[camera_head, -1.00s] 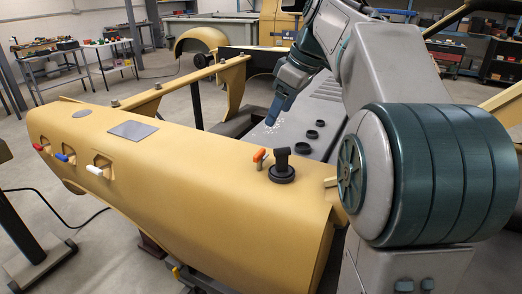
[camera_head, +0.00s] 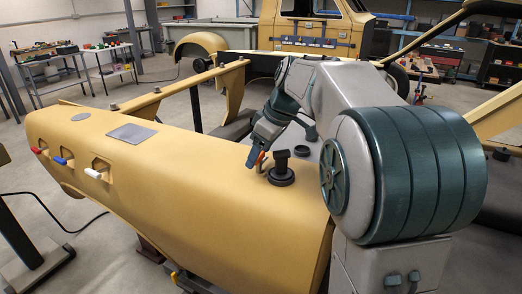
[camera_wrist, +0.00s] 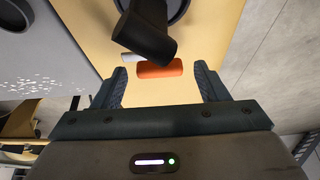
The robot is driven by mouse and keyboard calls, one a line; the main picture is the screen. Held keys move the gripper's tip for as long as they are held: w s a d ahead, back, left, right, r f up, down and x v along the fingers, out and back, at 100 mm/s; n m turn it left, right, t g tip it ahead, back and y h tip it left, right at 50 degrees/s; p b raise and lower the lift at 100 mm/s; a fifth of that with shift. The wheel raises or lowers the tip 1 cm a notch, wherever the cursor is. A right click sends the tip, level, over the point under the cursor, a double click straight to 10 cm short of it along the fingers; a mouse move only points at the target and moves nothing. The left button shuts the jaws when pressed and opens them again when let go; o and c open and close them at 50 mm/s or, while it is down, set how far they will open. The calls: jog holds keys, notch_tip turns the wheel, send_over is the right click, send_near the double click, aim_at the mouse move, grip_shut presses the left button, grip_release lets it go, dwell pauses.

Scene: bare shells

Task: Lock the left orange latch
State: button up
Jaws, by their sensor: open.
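One orange latch (camera_head: 261,159) shows on top of the yellow body panel (camera_head: 190,185), close to the panel's right end and just left of a black knob (camera_head: 281,174). My gripper (camera_head: 256,161) is down at the latch and partly covers it in the head view. In the wrist view, the orange latch (camera_wrist: 160,69) lies ahead, between the two spread fingers of my gripper (camera_wrist: 161,72), with gaps on both sides. The black knob (camera_wrist: 147,33) overlaps the latch's upper edge there. I cannot tell whether any finger touches the latch.
Red, blue and white handles (camera_head: 62,160) sit in recesses on the panel's left side. A grey plate (camera_head: 132,133) lies on its top. A yellow rail (camera_head: 180,86) rises behind. A yellow truck cab (camera_head: 310,30) and workbenches stand farther back.

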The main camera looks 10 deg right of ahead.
jog(key=c, duration=1)
jog(key=shift+m, duration=0.4)
jog(key=m, duration=0.2)
jog(key=m+t+h, duration=0.1)
jog(key=shift+s+a+m+h+b, duration=0.1)
jog(key=shift+m+h+b, duration=0.2)
jog(key=shift+m+b, duration=0.1)
jog(key=m, duration=0.2)
jog(key=m+h, duration=0.1)
jog(key=m, duration=0.1)
jog(key=shift+a+m+t+h+p, duration=0.1)
jog(key=shift+m+t+h+p, duration=0.2)
jog(key=shift+t, duration=0.1)
jog(key=m+h, duration=0.1)
jog(key=m, duration=0.3)
jog(key=shift+a+h, duration=0.15)
jog(key=shift+h, duration=0.25)
jog(key=shift+m+g+h, duration=0.35)
jog(key=shift+m, duration=0.9)
jog(key=shift+m+g+h, duration=0.35)
jog(key=shift+m, duration=0.9)
